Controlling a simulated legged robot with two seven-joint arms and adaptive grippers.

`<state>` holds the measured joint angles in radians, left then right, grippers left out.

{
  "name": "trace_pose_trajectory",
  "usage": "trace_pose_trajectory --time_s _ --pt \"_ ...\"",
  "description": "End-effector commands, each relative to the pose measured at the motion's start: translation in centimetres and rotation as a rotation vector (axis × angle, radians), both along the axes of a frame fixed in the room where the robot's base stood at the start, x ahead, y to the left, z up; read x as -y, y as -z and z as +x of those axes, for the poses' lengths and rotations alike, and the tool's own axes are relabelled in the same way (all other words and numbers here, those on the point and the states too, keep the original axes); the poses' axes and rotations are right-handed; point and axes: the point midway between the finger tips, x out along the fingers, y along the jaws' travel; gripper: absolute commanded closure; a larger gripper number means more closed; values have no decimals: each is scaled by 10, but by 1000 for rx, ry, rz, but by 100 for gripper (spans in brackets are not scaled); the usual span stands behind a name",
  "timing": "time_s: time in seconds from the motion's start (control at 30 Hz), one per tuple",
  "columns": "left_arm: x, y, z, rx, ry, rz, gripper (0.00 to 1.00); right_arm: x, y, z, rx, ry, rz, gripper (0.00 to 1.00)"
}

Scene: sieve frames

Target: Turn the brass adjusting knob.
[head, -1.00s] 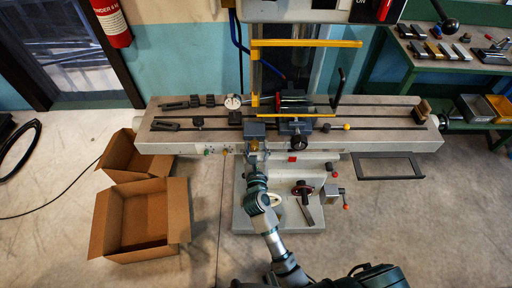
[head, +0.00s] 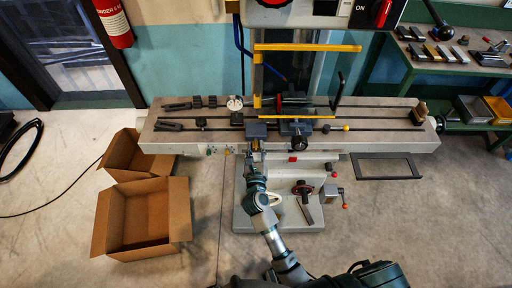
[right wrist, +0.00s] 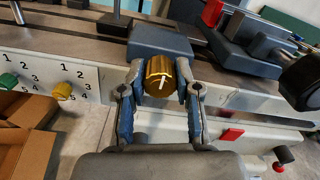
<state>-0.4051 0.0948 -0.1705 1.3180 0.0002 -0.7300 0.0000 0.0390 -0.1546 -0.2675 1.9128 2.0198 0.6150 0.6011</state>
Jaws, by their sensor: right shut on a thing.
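The brass adjusting knob (right wrist: 160,77) sits on the front of a grey-blue block (right wrist: 158,40) at the table's front edge, with a white pointer mark on its face. In the right wrist view the two fingers of my right gripper (right wrist: 160,84) are on either side of the knob, shut on it. In the head view my right gripper (head: 254,155) reaches up to the front of the machine table (head: 380,141), below the same block (head: 256,130); the knob is small there. The left gripper is not in view.
To the left, a panel carries a green knob (right wrist: 8,81) and a yellow knob (right wrist: 62,90) with numbered scales. A black round handle (right wrist: 300,82) and a red button (right wrist: 231,134) are to the right. Cardboard boxes (head: 180,205) stand on the floor at left.

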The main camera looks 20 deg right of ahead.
Motion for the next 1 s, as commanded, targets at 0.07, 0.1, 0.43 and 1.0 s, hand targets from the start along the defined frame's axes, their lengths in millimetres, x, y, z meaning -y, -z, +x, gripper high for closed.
trace_pose_trajectory --time_s 0.07,0.1,0.43,1.0 --pt "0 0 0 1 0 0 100 -2 0 0 1 -4 1 100" --pt "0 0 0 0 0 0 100 -2 0 0 1 -4 2 100" --pt "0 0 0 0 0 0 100 -2 0 0 0 -4 2 43" --pt "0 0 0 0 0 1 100 -20 2 -65 -3 -4 3 43"
